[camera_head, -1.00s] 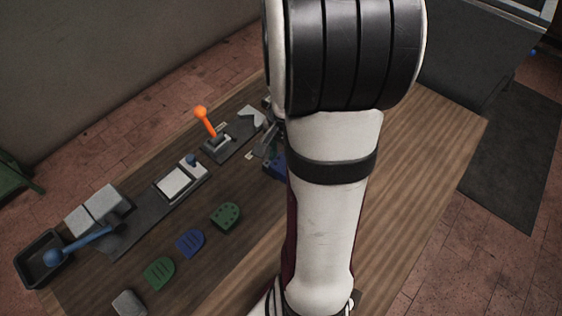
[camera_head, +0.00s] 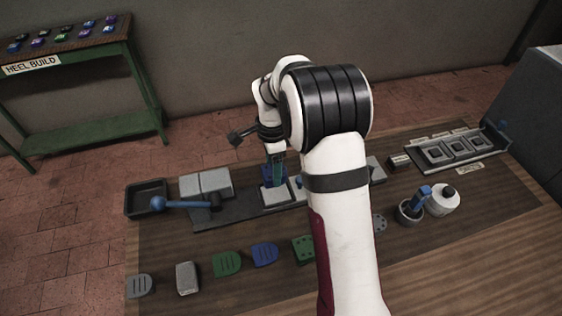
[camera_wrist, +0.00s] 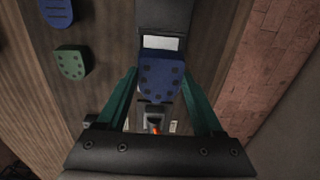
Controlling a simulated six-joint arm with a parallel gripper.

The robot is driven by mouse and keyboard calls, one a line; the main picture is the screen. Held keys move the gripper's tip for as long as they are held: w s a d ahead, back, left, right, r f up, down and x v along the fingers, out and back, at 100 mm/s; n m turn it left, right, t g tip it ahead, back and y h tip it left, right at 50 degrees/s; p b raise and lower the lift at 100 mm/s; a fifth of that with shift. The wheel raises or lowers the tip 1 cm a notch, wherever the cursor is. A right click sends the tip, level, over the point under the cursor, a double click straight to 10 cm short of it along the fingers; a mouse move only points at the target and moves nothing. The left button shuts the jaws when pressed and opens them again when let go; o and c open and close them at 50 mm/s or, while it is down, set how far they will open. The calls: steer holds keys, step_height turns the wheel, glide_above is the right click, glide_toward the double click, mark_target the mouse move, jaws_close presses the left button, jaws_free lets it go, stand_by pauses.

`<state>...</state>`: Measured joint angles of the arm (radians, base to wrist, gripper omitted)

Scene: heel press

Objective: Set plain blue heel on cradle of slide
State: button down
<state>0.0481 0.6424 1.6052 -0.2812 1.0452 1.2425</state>
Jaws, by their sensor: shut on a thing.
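My gripper (camera_head: 276,160) points down, its teal fingers shut on a blue heel (camera_head: 273,174). In the wrist view, the gripper (camera_wrist: 160,76) holds this heel (camera_wrist: 161,72) by its sides; several dark dots show on its face. The heel is over the pale cradle pad (camera_head: 275,196) of the slide (camera_head: 237,209). A strip of pale surface (camera_wrist: 160,43) shows just beyond the heel in the wrist view. I cannot tell whether the heel touches the cradle. Another blue heel (camera_head: 264,254), with grooves, lies on the table in front.
Grooved green (camera_head: 227,264) and dotted green (camera_head: 303,250) heels lie in the front row. A blue-knobbed lever (camera_head: 180,203), grey blocks (camera_head: 205,184) and a dark tray (camera_head: 146,199) are at left. A pot (camera_head: 409,211) and fixture (camera_head: 459,149) are at right.

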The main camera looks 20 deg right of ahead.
steer(key=shift+f, duration=2.95)
steer(key=shift+f, duration=0.6)
jaws_free()
step_height(320, 180, up, 16)
steer(key=shift+f, duration=0.1)
